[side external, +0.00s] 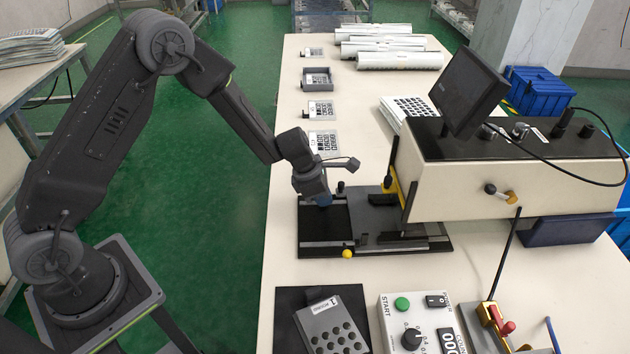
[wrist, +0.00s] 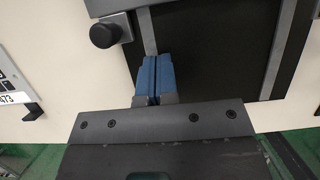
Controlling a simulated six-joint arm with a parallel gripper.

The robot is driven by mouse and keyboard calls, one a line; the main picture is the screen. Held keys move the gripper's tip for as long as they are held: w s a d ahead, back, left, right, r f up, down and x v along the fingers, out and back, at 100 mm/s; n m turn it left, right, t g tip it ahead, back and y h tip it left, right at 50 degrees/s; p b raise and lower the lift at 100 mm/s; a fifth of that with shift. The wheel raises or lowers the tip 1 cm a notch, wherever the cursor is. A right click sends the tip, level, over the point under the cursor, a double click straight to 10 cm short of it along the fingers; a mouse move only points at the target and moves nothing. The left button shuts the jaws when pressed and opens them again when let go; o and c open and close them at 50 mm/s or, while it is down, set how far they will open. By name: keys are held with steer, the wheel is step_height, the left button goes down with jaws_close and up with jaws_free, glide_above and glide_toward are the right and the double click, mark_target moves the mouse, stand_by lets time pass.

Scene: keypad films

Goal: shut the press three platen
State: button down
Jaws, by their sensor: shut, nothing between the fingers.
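The press (side external: 480,165) is a beige machine with a dark top and a tilted screen, standing at the right of the table. Its low black platen (side external: 325,238) extends out to the left of the press body, with grey strips along it. My gripper (side external: 323,201) is above the platen's far left part, fingers pointing down. In the wrist view the blue fingertips (wrist: 153,78) are together and empty, over a grey strip beside the dark plate (wrist: 215,60). A black knob (wrist: 105,33) is left of them. I cannot tell whether the fingertips touch the platen.
A yellow knob (side external: 347,253) is at the platen's near edge. A control box (side external: 420,325) and a grey plate with holes (side external: 332,325) lie nearer. Several cards and film rolls (side external: 400,60) lie farther back. Table left of the platen is clear.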

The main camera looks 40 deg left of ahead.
mark_target(352, 200)
steer(key=shift+w+d+r, duration=0.2)
steer(key=shift+w+d, duration=1.1)
steer(key=shift+w, duration=0.05)
steer(key=shift+w+d, duration=0.9)
steer(key=shift+d, duration=0.05)
steer(key=shift+a, duration=0.1)
